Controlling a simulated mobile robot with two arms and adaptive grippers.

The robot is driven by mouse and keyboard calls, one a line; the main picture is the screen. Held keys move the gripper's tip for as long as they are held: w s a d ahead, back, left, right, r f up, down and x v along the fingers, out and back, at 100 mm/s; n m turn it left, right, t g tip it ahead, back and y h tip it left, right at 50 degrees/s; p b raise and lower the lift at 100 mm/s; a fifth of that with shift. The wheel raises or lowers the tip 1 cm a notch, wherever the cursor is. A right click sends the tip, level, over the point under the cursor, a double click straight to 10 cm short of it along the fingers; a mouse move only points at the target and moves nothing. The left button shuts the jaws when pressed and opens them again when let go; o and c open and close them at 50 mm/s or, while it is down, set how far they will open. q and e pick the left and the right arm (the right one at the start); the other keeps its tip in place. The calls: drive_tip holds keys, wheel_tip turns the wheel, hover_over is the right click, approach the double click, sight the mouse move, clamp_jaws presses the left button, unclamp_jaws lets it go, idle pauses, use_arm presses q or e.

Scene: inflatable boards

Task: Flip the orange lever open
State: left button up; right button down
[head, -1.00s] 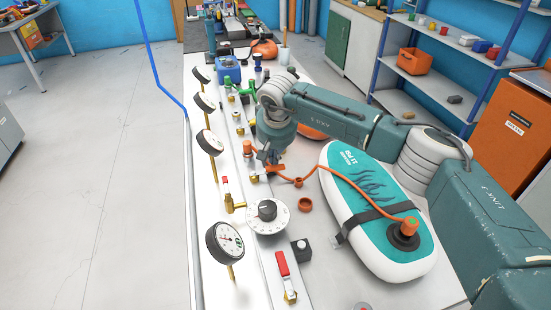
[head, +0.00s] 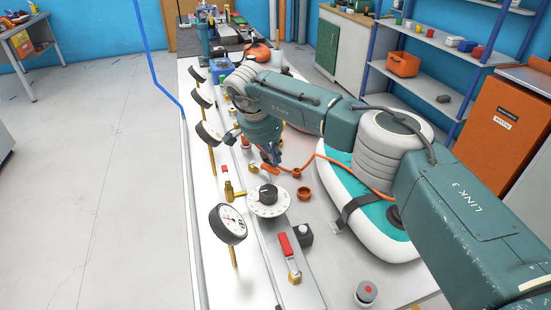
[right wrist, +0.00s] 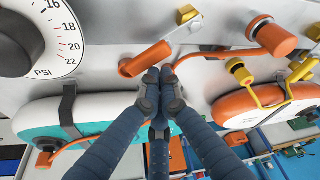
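The orange lever (right wrist: 145,60) shows in the right wrist view, slanting from its metal pivot down to the left. In the head view the lever (head: 269,169) shows only as a small orange piece beside the gripper. My right gripper (right wrist: 159,76) has its dark fingertips together just below the lever's lower end, touching it or very close. I see nothing between the tips. In the head view my right gripper (head: 274,158) is low over the panel and partly hidden by the wrist. My left gripper is not in view.
A white dial (head: 268,201), a red lever (head: 287,246) and several gauges, one at the front (head: 229,224), stand along the panel. A teal and white inflatable board (head: 375,238) lies to the right, with an orange hose.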

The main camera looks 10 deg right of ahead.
drive_tip(key=m, duration=0.1)
drive_tip(key=s+a+m, duration=0.1)
drive_tip(key=shift+s+m+g, duration=0.15)
drive_tip(key=shift+m+g, duration=0.15)
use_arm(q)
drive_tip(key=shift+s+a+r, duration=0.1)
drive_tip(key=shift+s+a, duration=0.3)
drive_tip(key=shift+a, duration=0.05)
use_arm(e)
drive_tip(key=shift+s+a, duration=0.7)
drive_tip(key=shift+a, duration=0.25)
